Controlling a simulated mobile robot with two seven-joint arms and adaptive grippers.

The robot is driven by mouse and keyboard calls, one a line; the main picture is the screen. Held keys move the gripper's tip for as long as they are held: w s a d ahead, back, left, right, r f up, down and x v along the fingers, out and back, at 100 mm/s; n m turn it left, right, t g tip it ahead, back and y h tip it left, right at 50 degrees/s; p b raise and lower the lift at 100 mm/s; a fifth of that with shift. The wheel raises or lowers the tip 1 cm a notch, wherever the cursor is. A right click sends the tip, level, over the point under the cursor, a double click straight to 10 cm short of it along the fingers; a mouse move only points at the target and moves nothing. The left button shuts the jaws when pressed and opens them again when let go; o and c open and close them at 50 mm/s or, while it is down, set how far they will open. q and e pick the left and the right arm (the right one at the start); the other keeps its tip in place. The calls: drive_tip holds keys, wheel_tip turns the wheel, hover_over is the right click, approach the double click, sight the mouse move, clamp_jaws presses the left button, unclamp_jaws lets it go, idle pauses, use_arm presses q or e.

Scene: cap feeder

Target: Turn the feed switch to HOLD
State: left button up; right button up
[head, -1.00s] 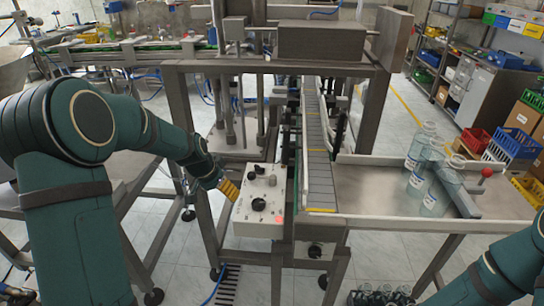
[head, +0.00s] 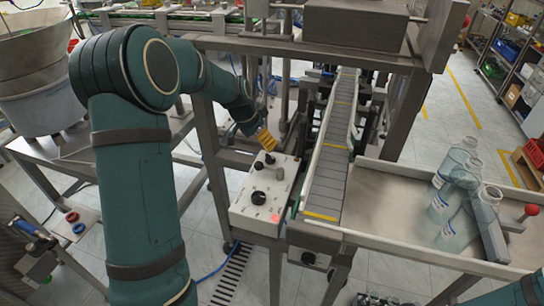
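A white control box (head: 242,212) stands beside the conveyor. On its top are a large black knob (head: 258,197), a smaller black knob (head: 270,158) near the far end, a grey knob (head: 280,173) and a lit red square (head: 275,218). Their labels are too small to read, so I cannot tell which is the feed switch. My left gripper (head: 268,140), with yellow fingers, is at the far end of the box, close to the smaller black knob. Contact and finger gap cannot be made out. My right gripper is out of view; only part of that arm shows at bottom right.
The conveyor (head: 329,180) runs just right of the box. A tray table (head: 385,215) with several clear bottles (head: 456,180) is further right. A grey frame post (head: 212,150) stands left of the box, near my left arm. A large bowl (head: 35,50) is at far left.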

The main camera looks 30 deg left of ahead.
sight(270, 156)
use_arm(q)
drive_tip(key=x, duration=1)
drive_tip(key=shift+w+d+f+b, duration=0.15)
drive_tip(key=shift+w+f+b, duration=0.1)
drive_tip(key=shift+b, duration=0.1)
drive_tip(key=shift+c, duration=0.2)
drive_tip(key=c, duration=1.2)
